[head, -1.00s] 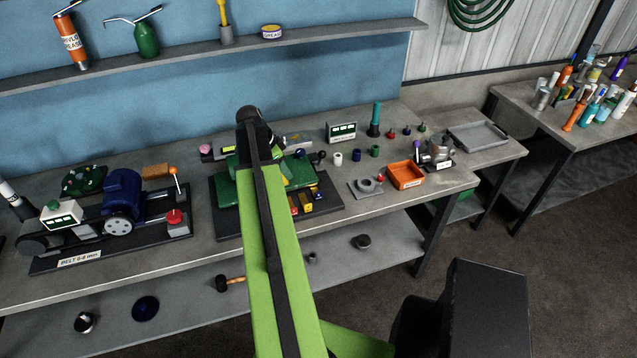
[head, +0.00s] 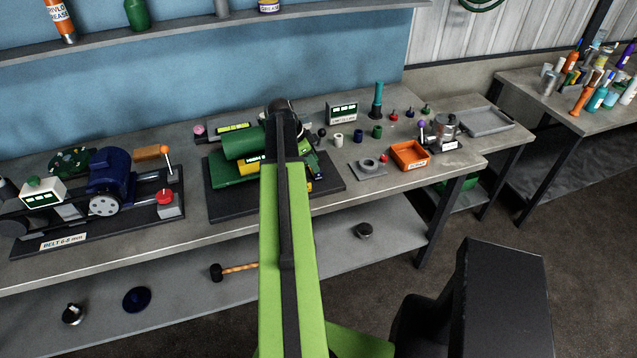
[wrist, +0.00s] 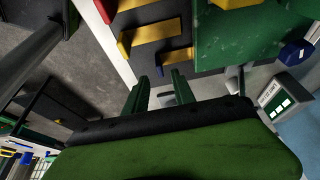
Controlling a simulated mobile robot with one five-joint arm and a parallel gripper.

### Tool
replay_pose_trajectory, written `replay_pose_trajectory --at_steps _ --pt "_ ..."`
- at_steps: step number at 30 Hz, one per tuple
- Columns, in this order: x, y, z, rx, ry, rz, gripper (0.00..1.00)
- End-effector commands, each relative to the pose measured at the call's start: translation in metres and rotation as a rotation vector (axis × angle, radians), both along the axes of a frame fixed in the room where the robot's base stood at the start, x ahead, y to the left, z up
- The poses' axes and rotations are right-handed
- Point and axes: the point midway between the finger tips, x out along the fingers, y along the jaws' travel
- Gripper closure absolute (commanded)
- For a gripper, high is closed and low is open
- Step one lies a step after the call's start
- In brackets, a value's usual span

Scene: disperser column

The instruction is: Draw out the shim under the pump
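The pump (head: 243,143) is a green cylinder on a green base, standing on a dark plate (head: 222,210) on the bench. Yellow (head: 250,165) shows below the cylinder, partly behind my arm. In the wrist view, yellow L-shaped pieces (wrist: 155,35) lie on the dark surface beside a green block (wrist: 225,45). I cannot tell which piece is the shim under the pump. My gripper (wrist: 160,85) shows two green fingers with a gap between them and nothing visibly held. Its fingertips are apart from the yellow pieces. In the head view, my arm hides the fingers and part of the pump.
A belt rig (head: 110,185) stands to the left. An orange tray (head: 408,155), a grey ring on a plate (head: 368,165) and a small display box (head: 342,112) stand to the right. In the wrist view, a blue knob (wrist: 295,53) sits at the right.

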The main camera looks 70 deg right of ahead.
Motion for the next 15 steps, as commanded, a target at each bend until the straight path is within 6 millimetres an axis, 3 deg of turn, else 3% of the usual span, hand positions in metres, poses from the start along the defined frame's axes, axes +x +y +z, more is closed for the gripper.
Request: replay_pose_trajectory --at_steps 1,6,15 --pt "-0.003 -0.003 -0.023 0.0 0.0 -0.001 0.69" --pt "-0.013 -0.011 -0.051 0.0 0.0 0.0 0.69" --pt "-0.017 -0.014 -0.055 0.0 0.0 0.001 0.69"
